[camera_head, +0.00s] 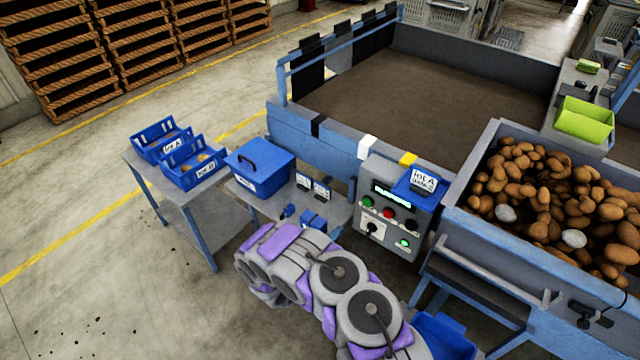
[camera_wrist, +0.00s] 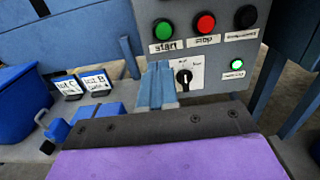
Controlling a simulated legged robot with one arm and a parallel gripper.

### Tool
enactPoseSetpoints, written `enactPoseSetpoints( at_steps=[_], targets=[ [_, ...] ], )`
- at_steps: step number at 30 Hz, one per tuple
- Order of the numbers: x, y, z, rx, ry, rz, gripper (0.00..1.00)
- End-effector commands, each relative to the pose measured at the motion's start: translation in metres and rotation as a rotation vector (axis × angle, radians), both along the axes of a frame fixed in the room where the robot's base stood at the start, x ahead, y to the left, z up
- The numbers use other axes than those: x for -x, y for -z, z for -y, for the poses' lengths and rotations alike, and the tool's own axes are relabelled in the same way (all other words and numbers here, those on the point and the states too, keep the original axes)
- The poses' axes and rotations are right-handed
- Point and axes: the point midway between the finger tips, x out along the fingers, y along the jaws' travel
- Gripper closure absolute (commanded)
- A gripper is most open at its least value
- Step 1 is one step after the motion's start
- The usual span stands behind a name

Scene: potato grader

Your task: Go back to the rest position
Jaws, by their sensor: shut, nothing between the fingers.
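My gripper (camera_wrist: 156,84) shows in the wrist view as two blue-grey fingers pressed together, with nothing between them. It points at the lower part of the grey control panel (camera_wrist: 216,52), just left of the black rotary switch (camera_wrist: 184,77). I cannot tell whether the fingertips touch the panel. In the head view my grey and purple arm reaches from the bottom toward the small table left of the panel (camera_head: 376,190). The green lamp (camera_wrist: 236,65) at the panel's lower right is lit.
The small table (camera_head: 258,203) holds a lidded blue box (camera_head: 260,165), label cards (camera_head: 312,186) and a small blue item (camera_wrist: 88,117). Blue bins (camera_head: 195,165) stand on a side table at left. A potato hopper (camera_head: 480,230) stands at right. The floor at lower left is open.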

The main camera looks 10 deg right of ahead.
Motion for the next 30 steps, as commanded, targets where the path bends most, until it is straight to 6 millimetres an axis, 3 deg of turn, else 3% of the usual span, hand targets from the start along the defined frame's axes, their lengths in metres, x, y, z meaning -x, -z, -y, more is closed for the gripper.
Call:
enactPoseSetpoints(
  at_steps=[5,8,14,21,30],
  targets=[
    [0.000,-0.003,0.005,-0.003,0.007,0.004,1.00],
    [0.000,-0.018,0.017,-0.003,0.042,0.025,1.00],
    [0.013,-0.092,0.060,-0.006,0.221,0.126,1.00],
    [0.057,-0.178,0.104,-0.053,0.478,0.263,1.00],
    [0.137,-0.255,0.136,-0.178,0.789,0.429,1.00]
  ],
)
